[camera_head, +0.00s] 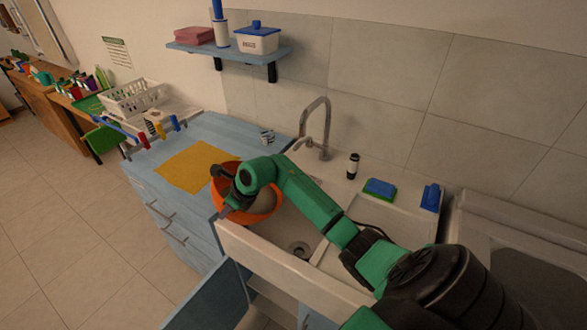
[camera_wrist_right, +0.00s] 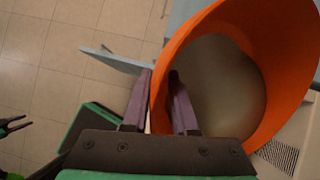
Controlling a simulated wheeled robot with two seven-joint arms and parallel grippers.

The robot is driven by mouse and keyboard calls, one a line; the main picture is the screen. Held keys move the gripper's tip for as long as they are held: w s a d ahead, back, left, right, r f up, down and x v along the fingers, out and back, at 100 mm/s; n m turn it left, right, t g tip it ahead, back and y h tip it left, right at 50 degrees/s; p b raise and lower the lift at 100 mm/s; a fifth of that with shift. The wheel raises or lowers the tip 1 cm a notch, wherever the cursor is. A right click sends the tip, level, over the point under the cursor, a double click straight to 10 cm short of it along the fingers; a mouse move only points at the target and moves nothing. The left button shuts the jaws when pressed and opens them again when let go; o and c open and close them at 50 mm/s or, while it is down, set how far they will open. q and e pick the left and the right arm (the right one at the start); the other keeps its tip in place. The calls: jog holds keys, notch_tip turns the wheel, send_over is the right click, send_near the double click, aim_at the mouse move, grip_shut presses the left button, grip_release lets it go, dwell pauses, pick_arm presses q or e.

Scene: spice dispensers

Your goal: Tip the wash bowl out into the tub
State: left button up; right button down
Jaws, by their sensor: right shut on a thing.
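The orange wash bowl (camera_head: 232,214) is at the left end of the white sink tub (camera_head: 262,250), partly over its edge; it also fills the right of the right wrist view (camera_wrist_right: 285,50). A smooth grey-beige content (camera_wrist_right: 225,85) shows inside the bowl. My right gripper (camera_wrist_right: 172,82) is shut on the bowl's near wall, one finger outside and one inside. In the head view, my right arm hides part of the bowl. I cannot tell how far the bowl tilts. A dark forked tip at the left of the right wrist view looks like my left gripper (camera_wrist_right: 14,126), with nothing visible in it.
A tap (camera_head: 318,128) rises behind the tub, whose drain (camera_head: 299,249) is uncovered. A yellow cloth (camera_head: 190,168) lies on the blue counter to the left. A blue cabinet door (camera_head: 215,298) hangs open below.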

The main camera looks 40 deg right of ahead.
jog(key=shift+s+d+r, duration=0.1)
jog(key=shift+s+r, duration=0.05)
jog(key=shift+s, duration=0.05)
jog(key=shift+w+d+y, duration=0.2)
jog(key=shift+d+y, duration=0.05)
jog(key=shift+y, duration=0.05)
jog(key=shift+s+d+r+t+b, duration=0.2)
jog(key=shift+s+t+b, duration=0.1)
jog(key=shift+s+d, duration=0.1)
jog(key=shift+s, duration=0.1)
jog(key=shift+w+d+y+b, duration=0.1)
jog(key=shift+w+y+b, duration=0.05)
jog(key=shift+y+b, duration=0.2)
jog(key=shift+d, duration=0.15)
jog(key=shift+s+d+r+t, duration=0.15)
jog(key=shift+s+r+t, duration=0.15)
jog(key=shift+s, duration=0.1)
jog(key=shift+w+y+b, duration=0.1)
jog(key=shift+y+b, duration=0.15)
jog(key=shift+b, duration=0.2)
jog(key=shift+d, duration=0.25)
jog(key=shift+s+d+r, duration=0.15)
jog(key=shift+s+r, duration=0.05)
jog(key=shift+s, duration=0.1)
jog(key=shift+y+b, duration=0.3)
jog(key=shift+w+t, duration=0.2)
jog(key=shift+t, duration=0.1)
